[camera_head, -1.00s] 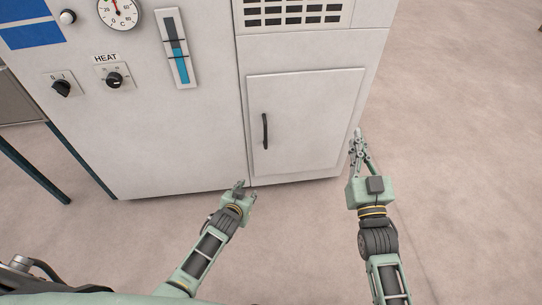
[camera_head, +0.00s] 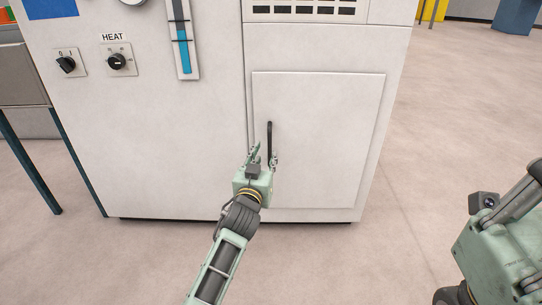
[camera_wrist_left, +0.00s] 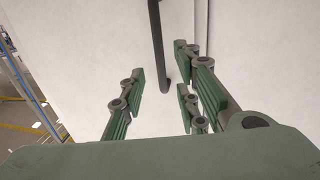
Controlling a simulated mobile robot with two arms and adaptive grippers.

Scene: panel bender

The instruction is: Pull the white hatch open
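The white hatch (camera_head: 325,150) is a closed rectangular door low on the right part of the white cabinet. Its black vertical bar handle (camera_head: 269,140) sits near the hatch's left edge. My left gripper (camera_head: 264,158) is open at the lower part of the handle. In the left wrist view the handle (camera_wrist_left: 157,45) shows between the open green fingers of the left gripper (camera_wrist_left: 162,95), with its lower end near the fingertips; contact cannot be told. My right arm (camera_head: 500,250) shows at the right edge; its fingers are out of frame.
The white cabinet (camera_head: 160,150) carries a HEAT knob (camera_head: 117,61), another rotary switch (camera_head: 66,64) and a blue level gauge (camera_head: 183,40) left of the hatch. A vent grille (camera_head: 305,9) is above the hatch. The floor (camera_head: 440,140) to the right is clear.

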